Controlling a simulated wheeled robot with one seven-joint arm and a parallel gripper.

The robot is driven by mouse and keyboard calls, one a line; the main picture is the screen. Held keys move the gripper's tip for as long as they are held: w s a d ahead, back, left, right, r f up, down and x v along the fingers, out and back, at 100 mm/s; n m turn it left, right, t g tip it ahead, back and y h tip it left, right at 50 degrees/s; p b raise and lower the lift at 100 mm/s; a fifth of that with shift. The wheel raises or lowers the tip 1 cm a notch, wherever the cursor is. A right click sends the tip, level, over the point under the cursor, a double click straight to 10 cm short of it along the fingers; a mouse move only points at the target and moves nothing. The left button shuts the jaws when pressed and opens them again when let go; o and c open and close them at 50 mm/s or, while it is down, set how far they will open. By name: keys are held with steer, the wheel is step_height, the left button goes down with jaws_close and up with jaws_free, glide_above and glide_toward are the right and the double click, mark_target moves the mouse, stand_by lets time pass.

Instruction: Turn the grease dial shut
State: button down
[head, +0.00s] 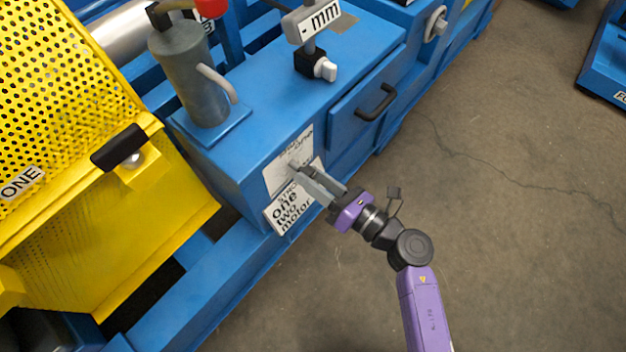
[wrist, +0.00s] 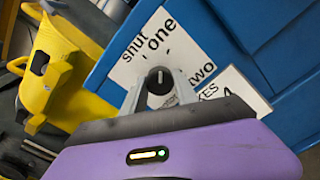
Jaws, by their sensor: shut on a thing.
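The grease dial is a small black knob (wrist: 160,80) with a pale mark, on a white label plate (wrist: 150,45) on the blue cabinet front. The plate reads "shut", "one" and "two" in the wrist view. The pale mark appears to point up in that view, roughly toward "one"; its exact setting is hard to tell. My gripper (wrist: 160,92) has its two grey fingers on either side of the knob and is shut on it. In the head view my gripper (head: 302,174) reaches the label plate (head: 277,180) and hides most of the dial.
A second label (head: 288,208) sits just below. A drawer with a black handle (head: 376,102) is to the right. A grey grease canister (head: 190,75) stands on the blue top. A yellow perforated guard (head: 60,90) is at left. Floor (head: 480,200) at right is clear.

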steer(key=shift+f+n+b, duration=0.2)
steer(key=shift+n+b, duration=2.8)
steer(key=shift+n, duration=2)
steer(key=c, duration=0.9)
jaws_free()
steer(key=shift+r, duration=0.1)
steer(key=shift+c, duration=0.2)
steer(key=shift+d, duration=0.1)
steer(key=p+v, duration=0.1)
steer(key=v, duration=0.6)
steer(key=shift+s+d, duration=0.25)
